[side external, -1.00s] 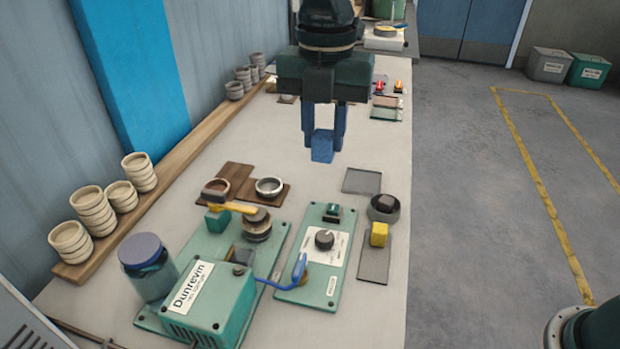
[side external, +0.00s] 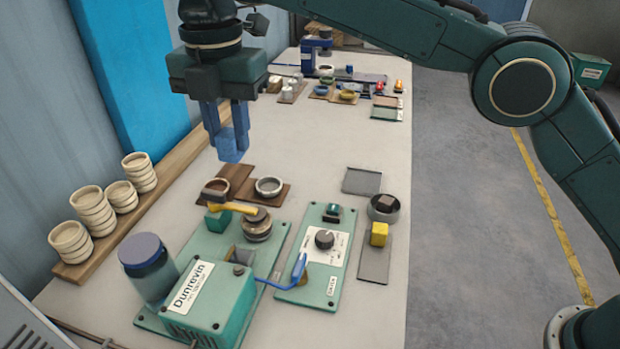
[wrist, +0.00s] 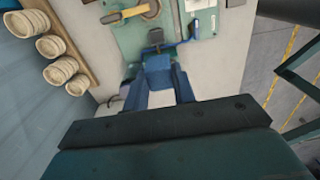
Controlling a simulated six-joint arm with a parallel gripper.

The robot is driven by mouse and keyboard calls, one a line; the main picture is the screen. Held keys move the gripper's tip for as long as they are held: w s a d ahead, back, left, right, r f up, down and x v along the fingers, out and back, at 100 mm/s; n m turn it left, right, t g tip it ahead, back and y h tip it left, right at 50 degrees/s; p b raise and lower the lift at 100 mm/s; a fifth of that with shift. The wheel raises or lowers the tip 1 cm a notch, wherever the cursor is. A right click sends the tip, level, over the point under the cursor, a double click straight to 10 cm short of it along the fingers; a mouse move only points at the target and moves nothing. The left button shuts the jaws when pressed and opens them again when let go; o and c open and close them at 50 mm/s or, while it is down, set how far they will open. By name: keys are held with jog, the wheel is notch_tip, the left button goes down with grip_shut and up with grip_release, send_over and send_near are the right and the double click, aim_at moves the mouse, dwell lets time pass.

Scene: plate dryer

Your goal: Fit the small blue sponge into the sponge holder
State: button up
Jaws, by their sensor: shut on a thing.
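The small blue sponge (side external: 231,152) is a blue block gripped between the fingertips of my gripper (side external: 228,134). My gripper is shut on it, pointing down, and holds it above the table, apart from it. In the side view the sponge appears just behind the brown tiles. In the wrist view, the blue fingers of my gripper (wrist: 160,92) reach toward the green machine. I cannot tell for sure which item is the sponge holder. A dark round dish (side external: 383,215) with a brown block in it stands at the right.
A green machine (side external: 210,300) with a jar (side external: 148,268) and a green control panel (side external: 318,262) stand in front. A metal ring (side external: 269,187) lies on a brown tile. A yellow cube (side external: 379,233) rests on a grey plate. Stacked cups (side external: 70,241) line the left shelf.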

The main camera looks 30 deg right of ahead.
jog(key=shift+a+f, duration=0.2)
jog(key=shift+a, duration=0.65)
jog(key=shift+f, duration=0.1)
send_over(241, 255)
jog(key=shift+d+f, duration=0.1)
jog(key=shift+f, duration=9.8)
jog(key=shift+f, duration=0.3)
jog(key=o, duration=0.9)
jog(key=shift+o, duration=0.2)
jog(key=shift+r, duration=0.1)
